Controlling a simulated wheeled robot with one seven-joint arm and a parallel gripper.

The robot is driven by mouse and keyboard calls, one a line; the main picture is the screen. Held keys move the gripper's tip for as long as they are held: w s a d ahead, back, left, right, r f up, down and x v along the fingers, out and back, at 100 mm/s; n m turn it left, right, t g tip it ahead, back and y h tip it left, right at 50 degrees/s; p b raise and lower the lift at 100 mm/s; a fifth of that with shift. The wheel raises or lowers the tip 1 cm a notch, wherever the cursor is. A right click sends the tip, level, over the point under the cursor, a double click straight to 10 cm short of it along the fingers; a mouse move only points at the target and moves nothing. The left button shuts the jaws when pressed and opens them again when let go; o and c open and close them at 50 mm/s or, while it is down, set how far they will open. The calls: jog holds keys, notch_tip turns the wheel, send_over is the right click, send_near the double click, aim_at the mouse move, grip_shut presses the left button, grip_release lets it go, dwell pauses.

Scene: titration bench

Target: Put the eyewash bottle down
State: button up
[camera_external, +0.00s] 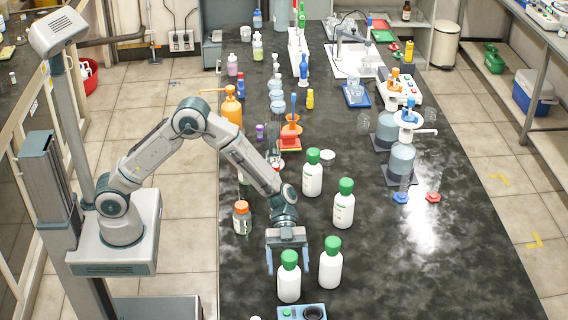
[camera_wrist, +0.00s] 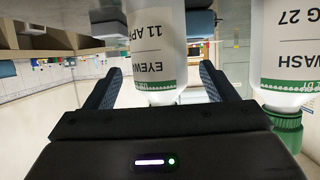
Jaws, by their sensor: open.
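Several white eyewash bottles with green caps stand on the dark bench. One eyewash bottle (camera_external: 289,285) stands upright at the front, directly at my gripper (camera_external: 287,263). My gripper's two blue fingers are spread apart, one on each side of that bottle in the wrist view (camera_wrist: 160,95); its label (camera_wrist: 153,45) appears upside down, and its cap is hidden by my gripper body. A gap shows beside the fingers. A second eyewash bottle (camera_external: 330,268) stands just to the right, outside the fingers, and also shows in the wrist view (camera_wrist: 288,55).
Two more white bottles (camera_external: 343,210) (camera_external: 312,178) stand farther back. An orange-capped jar (camera_external: 242,218) is left of my gripper. A blue-green device (camera_external: 302,312) sits at the front edge. The dark bench (camera_external: 440,270) is clear at the right.

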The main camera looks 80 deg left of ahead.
jog(key=w+a+r+n+t+y, duration=0.3)
jog(key=a+r+t, duration=0.2)
jog(key=a+r, duration=0.2)
jog(key=w+a+r+n+t+y, duration=0.2)
jog(key=w+a+r+n+t, duration=0.1)
jog(key=a+r+t, duration=0.3)
jog(key=s+a+r+n+y, duration=0.2)
jog(key=s+a+n+y, duration=0.15)
jog(key=a, duration=0.25)
jog(key=s+a+r+n+y, duration=0.2)
jog(key=s+a+y, duration=0.1)
jog(key=a+y, duration=0.15)
jog(key=s+a+f+n+g+y, duration=0.1)
jog(key=s+a+n+g, duration=0.15)
jog(key=s, duration=0.45)
jog(key=s+a+f+n+g+y, duration=0.1)
jog(key=s+a+f+n+y, duration=0.15)
jog(key=s, duration=0.35)
jog(key=s+d+f+n+g+h, duration=0.1)
jog(key=s+d+f+g+h, duration=0.2)
jog(key=s, duration=1.2)
jog(key=shift+s+f+g, duration=0.15)
jog(key=shift+s+g, duration=0.1)
jog(key=shift+g, duration=0.5)
